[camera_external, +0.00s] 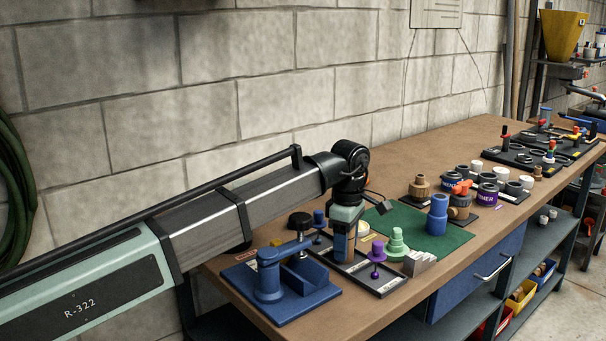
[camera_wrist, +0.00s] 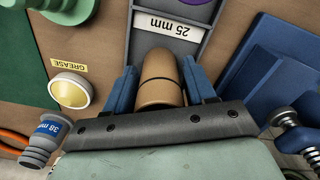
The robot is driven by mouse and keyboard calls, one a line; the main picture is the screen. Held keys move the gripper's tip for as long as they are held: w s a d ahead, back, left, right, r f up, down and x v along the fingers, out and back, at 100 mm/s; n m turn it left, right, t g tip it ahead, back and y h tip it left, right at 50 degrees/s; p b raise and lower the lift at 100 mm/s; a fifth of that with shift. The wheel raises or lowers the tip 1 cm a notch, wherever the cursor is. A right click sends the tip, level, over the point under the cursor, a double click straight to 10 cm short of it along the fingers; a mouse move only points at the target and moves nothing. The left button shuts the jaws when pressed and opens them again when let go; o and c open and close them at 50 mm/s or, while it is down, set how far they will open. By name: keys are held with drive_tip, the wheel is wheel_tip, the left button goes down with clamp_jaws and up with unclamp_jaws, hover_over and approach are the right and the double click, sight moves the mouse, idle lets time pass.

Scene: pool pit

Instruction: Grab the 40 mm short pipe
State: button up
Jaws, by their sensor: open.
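My gripper (camera_external: 343,247) points down over a dark compartment tray in the external view. In the wrist view, the blue fingers of my gripper (camera_wrist: 162,88) are open, one on each side of a tan cylinder (camera_wrist: 160,75) with a black ring line. I cannot tell whether the fingers touch it. No 40 mm label is readable, so I cannot tell which piece is the 40 mm short pipe. A blue upright pipe piece (camera_external: 437,216) stands on the green mat (camera_external: 407,226), right of my gripper.
A blue vise-like fixture (camera_external: 270,285) stands close left of my gripper. A tray label (camera_wrist: 170,27) reads 25 mm. A purple plug (camera_external: 377,253) and a green stepped piece (camera_external: 397,243) stand close right. A grey-blue piece (camera_wrist: 45,138) reads 38 mm. Bare wood (camera_external: 430,155) lies behind the mat.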

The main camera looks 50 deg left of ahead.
drive_tip(key=shift+f, duration=0.3)
drive_tip(key=c, duration=0.9)
drive_tip(key=shift+o, duration=0.2)
drive_tip(key=shift+r, duration=0.15)
